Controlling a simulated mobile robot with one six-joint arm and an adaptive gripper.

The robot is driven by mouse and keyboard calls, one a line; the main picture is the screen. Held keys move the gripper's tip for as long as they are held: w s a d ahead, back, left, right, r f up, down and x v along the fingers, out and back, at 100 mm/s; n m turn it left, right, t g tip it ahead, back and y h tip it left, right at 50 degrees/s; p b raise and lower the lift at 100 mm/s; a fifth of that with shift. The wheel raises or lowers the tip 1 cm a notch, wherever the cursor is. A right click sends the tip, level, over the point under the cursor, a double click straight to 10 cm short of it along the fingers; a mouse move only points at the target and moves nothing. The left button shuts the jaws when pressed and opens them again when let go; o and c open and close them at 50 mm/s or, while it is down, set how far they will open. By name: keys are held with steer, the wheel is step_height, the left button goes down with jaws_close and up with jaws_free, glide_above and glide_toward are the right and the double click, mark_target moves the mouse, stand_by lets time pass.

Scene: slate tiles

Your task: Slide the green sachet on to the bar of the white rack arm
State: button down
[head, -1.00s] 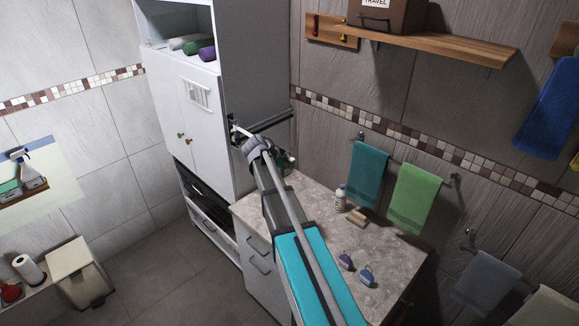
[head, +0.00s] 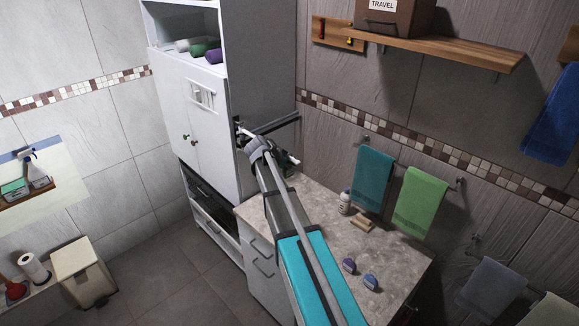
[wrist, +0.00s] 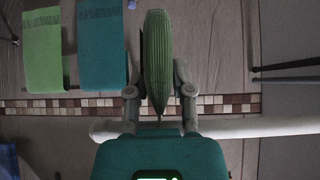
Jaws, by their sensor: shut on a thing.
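The green sachet (wrist: 157,60) stands long and ribbed in the middle of the wrist view. My gripper (wrist: 158,92) is shut on its lower part, with one finger on each side. A white bar with a rounded left end (wrist: 260,127) crosses the wrist view behind my gripper's body; it looks like the white rack arm. The sachet's lower tip shows close above the bar in the picture; I cannot tell whether they touch. In the head view my gripper (head: 289,160) is small and partly hidden by my arm beside the tall cabinet, and the sachet is hard to make out.
The white cabinet (head: 205,130) stands at left, with a dark rail (head: 275,124) on its side. Teal (head: 372,177) and green (head: 419,201) towels hang on the wall.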

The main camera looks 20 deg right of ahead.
steer(key=shift+c, duration=2.1)
jaws_free()
steer(key=shift+s+a+f+n, duration=0.1)
steer(key=shift+s+a+n, duration=0.2)
steer(key=shift+s+a, duration=0.1)
steer(key=s+a+f+n+g+y+b, duration=0.1)
steer(key=s+a+f+n+y+b, duration=0.3)
steer(key=s+a+f+n+b, duration=0.3)
steer(key=s+a+f+n+g+y+b, duration=0.1)
steer(key=s+a+f+n+y+b, duration=0.3)
steer(key=s+a+f+n+b, duration=0.3)
steer(key=s+a+f, duration=0.3)
steer(key=s, duration=0.3)
steer(key=s+a+f, duration=0.2)
steer(key=s+a, duration=0.2)
steer(key=s, duration=0.3)
steer(key=shift+a+f+g+y+b, duration=0.2)
steer(key=shift+f+g+y+b, duration=0.1)
steer(key=shift+f, duration=0.1)
